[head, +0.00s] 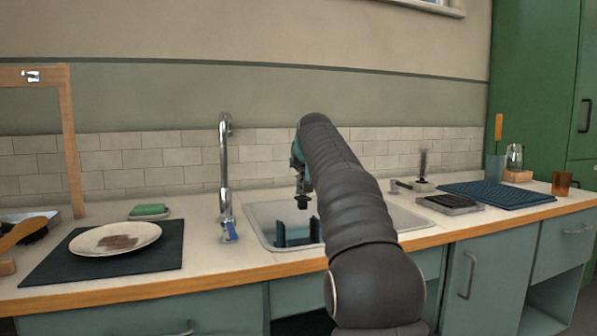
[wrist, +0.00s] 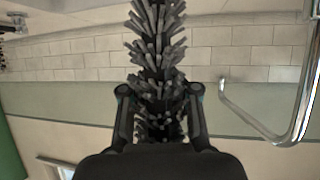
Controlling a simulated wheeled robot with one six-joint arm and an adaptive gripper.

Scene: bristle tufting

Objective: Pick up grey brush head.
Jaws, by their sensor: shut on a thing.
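The grey brush head (wrist: 158,50) fills the upper middle of the wrist view, a dark core with many grey bristle tufts sticking out. My gripper (wrist: 159,92) has one finger on each side of it and is shut on it, near the lower end of the visible tufts. In the head view my gripper (head: 301,180) hangs over the sink's left part, above the rim. There the brush head is too small and dark to tell apart from the fingers.
Below my gripper is a sink (head: 262,219) with a dark blue upright piece (head: 281,234) in it. A tap (head: 224,170) stands to its left. A plate (head: 98,239) lies on a dark mat further left. A ribbed blue mat (head: 497,194) lies at the right.

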